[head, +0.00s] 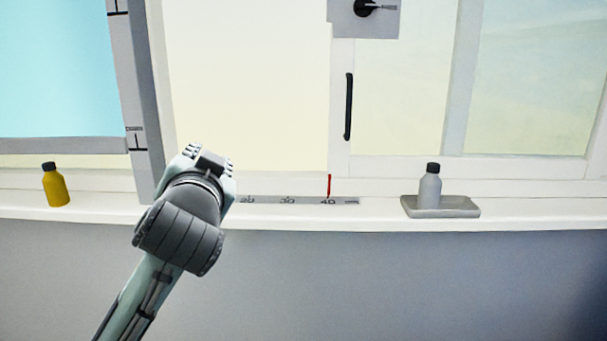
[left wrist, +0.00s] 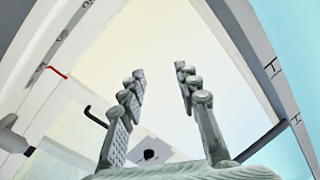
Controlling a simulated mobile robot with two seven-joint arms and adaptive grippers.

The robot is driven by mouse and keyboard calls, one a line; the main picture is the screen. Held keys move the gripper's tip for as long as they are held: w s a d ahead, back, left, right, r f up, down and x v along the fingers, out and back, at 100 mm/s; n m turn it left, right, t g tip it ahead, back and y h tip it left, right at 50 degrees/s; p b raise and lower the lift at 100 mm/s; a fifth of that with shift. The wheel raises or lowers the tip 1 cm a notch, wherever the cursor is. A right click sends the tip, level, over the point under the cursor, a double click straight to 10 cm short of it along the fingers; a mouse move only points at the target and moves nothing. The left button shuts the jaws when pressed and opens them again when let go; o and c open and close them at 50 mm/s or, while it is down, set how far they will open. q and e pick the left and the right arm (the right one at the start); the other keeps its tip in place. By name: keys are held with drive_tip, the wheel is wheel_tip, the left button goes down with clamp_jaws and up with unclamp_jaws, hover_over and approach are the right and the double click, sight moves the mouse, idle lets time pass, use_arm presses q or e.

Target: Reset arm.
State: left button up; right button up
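My left gripper (head: 210,158) is in front of the pale window panel, left of centre in the head view, with its arm coming up from the bottom left. In the left wrist view its two fingers (left wrist: 160,72) stand well apart with nothing between them. The rotary switch (head: 364,8) is a black knob with a thin pointer to the right, on a grey plate (head: 388,26) cut off by the top edge. The black knob also shows small at the bottom of the left wrist view (left wrist: 150,155). My gripper is apart from the switch, to its lower left. My right gripper is not in view.
A yellow bottle (head: 55,186) stands on the sill at the left. A grey bottle (head: 430,186) stands in a grey tray (head: 465,208) at the right. A ruler (head: 305,200) with a red marker (head: 329,185) lies between. A black handle (head: 348,106) is on the window frame.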

use_arm(q)
drive_tip(key=a+y, duration=0.3)
drive_tip(key=a, duration=0.7)
drive_tip(key=a+f+g, duration=0.2)
drive_tip(key=a+f, duration=0.1)
drive_tip(key=f, duration=0.8)
drive_tip(key=s+a+f+m+g, duration=0.1)
drive_tip(key=a+f+g, duration=0.2)
drive_tip(key=f, duration=0.8)
drive_tip(key=a+f+g, duration=0.2)
drive_tip(key=a+f, duration=0.2)
drive_tip(key=f, duration=0.7)
drive_tip(key=s+a+f+g+h, duration=0.1)
drive_tip(key=s+a+f+g, duration=0.35)
drive_tip(key=s+f, duration=0.9)
drive_tip(key=s+a+f+g, duration=0.2)
drive_tip(key=s+a+f, duration=0.6)
drive_tip(key=s+f, duration=0.55)
drive_tip(key=s+d+f+n+h, duration=0.1)
drive_tip(key=d+f, duration=0.1)
drive_tip(key=d, duration=0.5)
drive_tip(key=d+f+n+g+h, duration=0.1)
drive_tip(key=d+f, duration=0.2)
drive_tip(key=d, duration=0.3)
drive_tip(key=s+d+f+n+h, duration=0.1)
drive_tip(key=d+f+h, duration=0.1)
drive_tip(key=d, duration=0.5)
drive_tip(key=shift+s+d+f, duration=0.3)
drive_tip(key=shift+d+f, duration=0.05)
drive_tip(key=shift+f, duration=0.3)
